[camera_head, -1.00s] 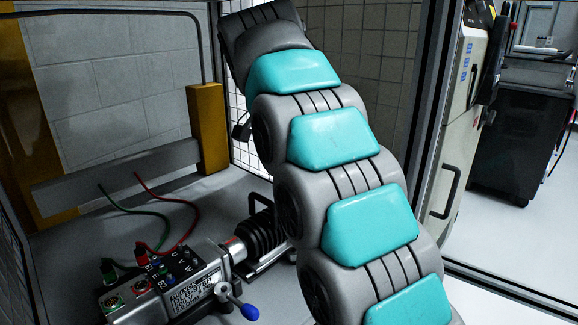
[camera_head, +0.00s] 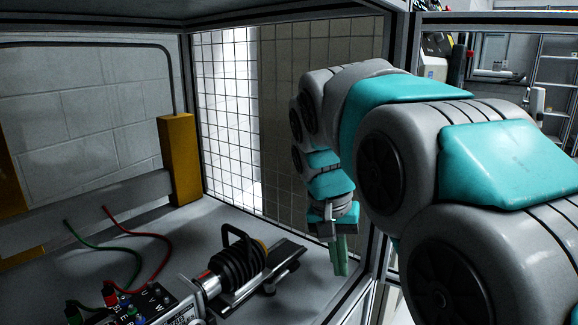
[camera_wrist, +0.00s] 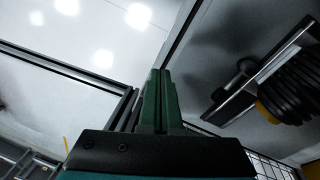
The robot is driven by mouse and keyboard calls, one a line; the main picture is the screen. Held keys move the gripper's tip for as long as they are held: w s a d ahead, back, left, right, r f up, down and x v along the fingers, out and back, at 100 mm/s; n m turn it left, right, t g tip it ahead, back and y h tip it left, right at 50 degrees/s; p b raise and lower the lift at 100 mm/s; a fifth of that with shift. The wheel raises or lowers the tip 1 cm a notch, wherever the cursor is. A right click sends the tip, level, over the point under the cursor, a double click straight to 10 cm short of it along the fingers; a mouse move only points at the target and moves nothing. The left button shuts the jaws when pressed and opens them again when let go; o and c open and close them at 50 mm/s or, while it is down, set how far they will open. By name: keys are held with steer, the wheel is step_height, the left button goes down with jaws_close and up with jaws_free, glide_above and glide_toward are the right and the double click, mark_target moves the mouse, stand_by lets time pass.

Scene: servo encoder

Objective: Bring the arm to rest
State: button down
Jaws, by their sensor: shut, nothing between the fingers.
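My arm, grey with teal pads, reaches in from the right in the head view and bends down at its far end. My gripper (camera_head: 339,268) hangs there with its green fingers pointing down, beside the frame post at the right of the work cell. In the wrist view the green fingers (camera_wrist: 158,85) lie together, shut with nothing between them. The gripper is apart from the black ribbed servo unit (camera_head: 238,262), which stands to its left on the grey bench; it also shows in the wrist view (camera_wrist: 290,95).
A control box (camera_head: 150,308) with red and green cables is at the lower left. A yellow post (camera_head: 180,160) and a wire mesh wall (camera_head: 225,110) stand behind. The metal frame post (camera_head: 378,255) is close to my gripper. The rear of the bench is clear.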

steer(key=s+d+f+n, duration=0.1)
steer(key=s+d+f, duration=0.1)
steer(key=s+f, duration=0.3)
steer(key=s+d+f+n+g+y, duration=0.1)
steer(key=s+f, duration=0.4)
steer(key=s, duration=0.7)
steer(key=s+d+f+n+g+y, duration=0.1)
steer(key=s+d+f, duration=0.2)
steer(key=s+f, duration=0.2)
steer(key=s, duration=0.3)
steer(key=shift+s+f+n, duration=0.3)
steer(key=shift+s+f, duration=0.05)
steer(key=shift+s, duration=0.05)
steer(key=shift+w, duration=0.1)
